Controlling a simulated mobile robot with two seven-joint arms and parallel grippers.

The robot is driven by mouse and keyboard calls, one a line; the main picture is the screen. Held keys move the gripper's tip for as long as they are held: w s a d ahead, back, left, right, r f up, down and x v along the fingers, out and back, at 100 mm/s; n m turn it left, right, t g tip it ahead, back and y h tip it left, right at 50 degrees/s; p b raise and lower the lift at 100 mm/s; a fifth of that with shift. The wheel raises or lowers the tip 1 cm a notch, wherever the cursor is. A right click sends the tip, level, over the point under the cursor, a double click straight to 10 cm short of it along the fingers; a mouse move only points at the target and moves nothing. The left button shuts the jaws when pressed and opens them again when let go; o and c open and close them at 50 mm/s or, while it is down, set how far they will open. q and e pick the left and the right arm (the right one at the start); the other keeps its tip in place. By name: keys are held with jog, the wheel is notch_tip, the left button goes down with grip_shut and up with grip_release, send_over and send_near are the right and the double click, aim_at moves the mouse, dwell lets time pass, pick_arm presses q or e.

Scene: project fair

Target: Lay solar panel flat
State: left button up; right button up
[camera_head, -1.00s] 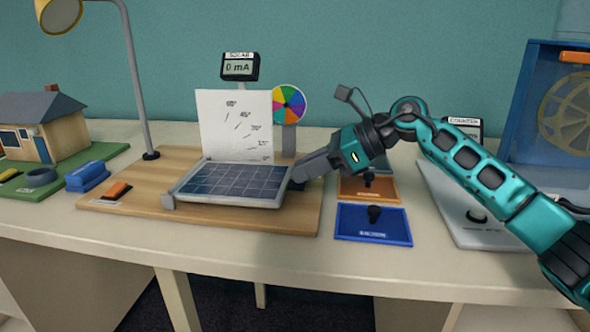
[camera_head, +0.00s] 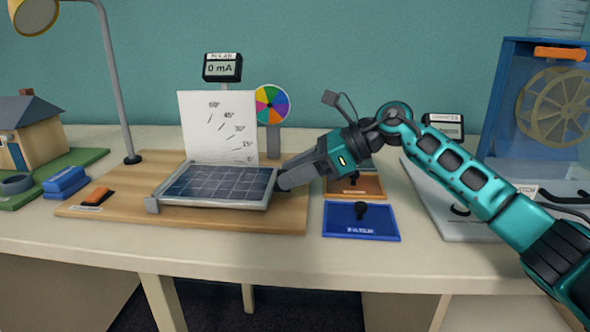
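The solar panel (camera_head: 219,184) is a dark blue gridded plate in a grey frame on a wooden base board (camera_head: 110,206). It looks flat or nearly flat. A white angle card (camera_head: 215,125) with degree marks stands behind it. My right gripper (camera_head: 284,180) is at the panel's right edge, its fingers appearing to touch the frame there. The fingers look close together, but I cannot see whether the frame is between them. My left gripper is out of view.
A meter reading 0 mA (camera_head: 222,68), a colour wheel (camera_head: 270,104) and a lamp (camera_head: 112,80) stand around the board. Blue (camera_head: 360,228) and orange (camera_head: 368,187) switch plates lie right of it. A blue water-wheel box (camera_head: 520,100) stands far right.

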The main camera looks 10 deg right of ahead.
jog(key=shift+r, duration=0.15)
pick_arm(q)
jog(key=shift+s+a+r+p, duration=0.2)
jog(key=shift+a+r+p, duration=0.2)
jog(key=shift+p, duration=0.55)
pick_arm(e)
jog(key=v, duration=1.3)
